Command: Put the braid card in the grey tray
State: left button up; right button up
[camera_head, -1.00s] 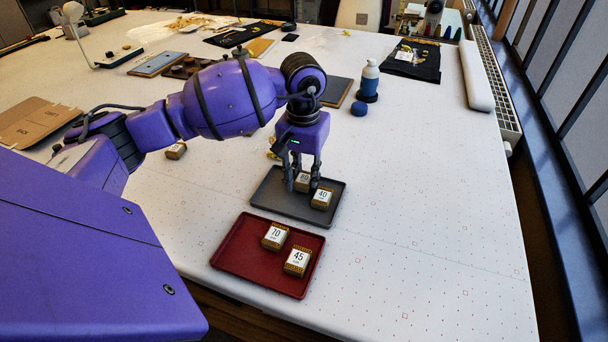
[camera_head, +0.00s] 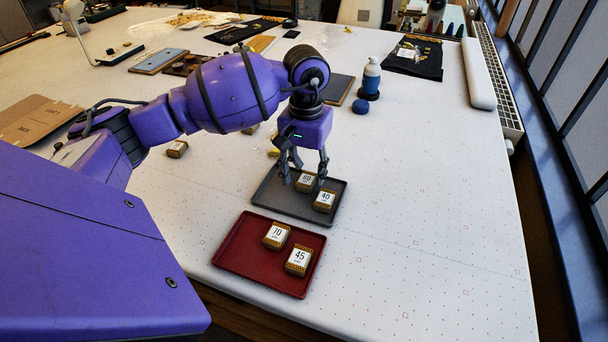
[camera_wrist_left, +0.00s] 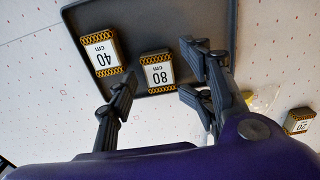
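The grey tray (camera_head: 277,204) lies on the table in the head view; its rim also shows in the left wrist view (camera_wrist_left: 73,37). Two braid cards with gold braid edges lie in it, the 80 cm card (camera_head: 305,181) and the 40 cm card (camera_head: 325,201). In the left wrist view the 80 cm card (camera_wrist_left: 157,74) lies below and between my open fingers, and the 40 cm card (camera_wrist_left: 101,56) lies to its left. My left gripper (camera_head: 303,180) is open and empty just above the grey tray. My right gripper is not in view.
A dark red tray (camera_head: 238,255) in front holds a 70 card (camera_head: 277,236) and a 45 card (camera_head: 298,260). A loose card (camera_head: 177,149) lies left of the grey tray. A blue-and-white bottle (camera_head: 370,79) stands behind. The table to the right is clear.

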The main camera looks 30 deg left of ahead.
aim_at(305, 179)
pick_arm(q)
notch_tip(305, 179, up, 11)
jog(key=shift+b, duration=0.35)
jog(key=shift+a+f, duration=0.1)
